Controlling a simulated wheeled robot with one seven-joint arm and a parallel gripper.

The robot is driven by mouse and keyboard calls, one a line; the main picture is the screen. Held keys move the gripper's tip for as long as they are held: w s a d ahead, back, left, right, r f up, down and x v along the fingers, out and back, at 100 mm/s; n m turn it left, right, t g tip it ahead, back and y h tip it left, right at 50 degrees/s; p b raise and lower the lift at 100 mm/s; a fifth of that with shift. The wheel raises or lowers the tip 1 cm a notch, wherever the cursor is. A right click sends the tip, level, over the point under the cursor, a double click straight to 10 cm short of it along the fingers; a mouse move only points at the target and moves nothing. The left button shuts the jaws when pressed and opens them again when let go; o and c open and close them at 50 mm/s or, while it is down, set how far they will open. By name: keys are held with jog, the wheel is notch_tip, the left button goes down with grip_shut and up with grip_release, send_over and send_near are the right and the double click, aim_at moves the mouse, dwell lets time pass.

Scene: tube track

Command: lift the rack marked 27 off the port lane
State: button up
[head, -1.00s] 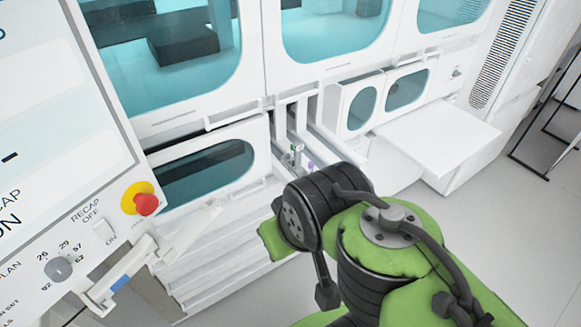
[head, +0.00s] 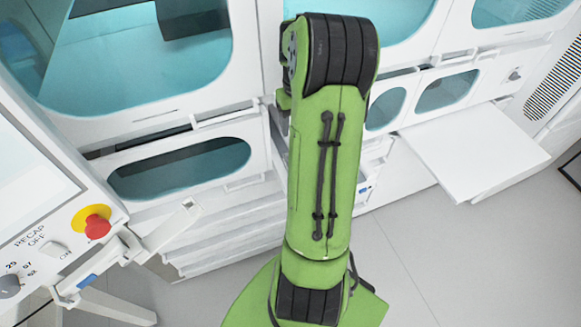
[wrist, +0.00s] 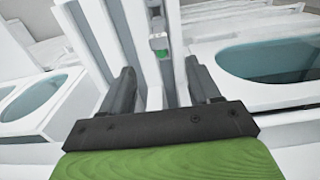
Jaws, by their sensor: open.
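My gripper (wrist: 163,75) shows in the wrist view with its two dark fingers apart and nothing between them. Beyond the fingertips, a small grey and green item (wrist: 160,47) sits in a narrow white lane (wrist: 146,20); it may be a tube or part of a rack. No number 27 can be read in either current view, so I cannot tell which rack this is. In the head view my green arm covers the lanes, and the gripper is hidden there.
White cabinets with teal windows (head: 185,168) line the back. A flat white shelf (head: 470,150) juts out on the right. A control panel with a red stop button (head: 97,226) stands at the left. Pale floor (head: 420,250) is open at the lower right.

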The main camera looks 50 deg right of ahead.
notch_tip(320, 180, down, 13)
jog(key=shift+d+f+b, duration=0.15)
jog(key=shift+f+b, duration=0.05)
jog(key=shift+b, duration=0.6)
jog(key=shift+r, duration=0.1)
grip_shut()
